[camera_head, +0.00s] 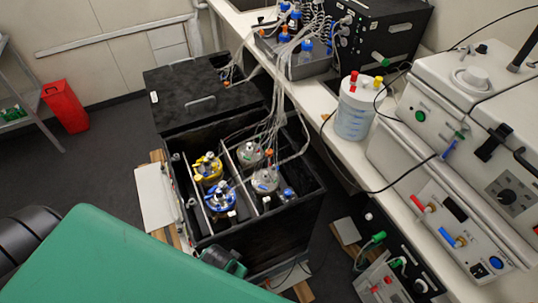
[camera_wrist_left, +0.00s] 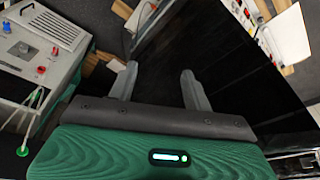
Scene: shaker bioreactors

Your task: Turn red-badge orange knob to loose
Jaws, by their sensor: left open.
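The open black shaker box (camera_head: 285,208) holds several bioreactor vessels with yellow, blue and clear tops, seen in the head view. A small orange part (camera_head: 270,153) shows by the rear vessels; I cannot tell if it is the knob, and no red badge can be made out. My left arm covers the lower left of the head view. In the left wrist view my left gripper (camera_wrist_left: 159,82) is open and empty, its two fingers apart in front of the dark box side (camera_wrist_left: 210,50). No knob is between them. My right gripper is not in view.
A black lid (camera_head: 190,95) lies behind the box. Tubes run from the vessels to a grey tray (camera_head: 300,62) on the white bench. A white-lidded jar (camera_head: 357,108) stands there. A grey unit with knobs (camera_wrist_left: 45,50) sits left in the wrist view. A red bin (camera_head: 66,106) stands far left.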

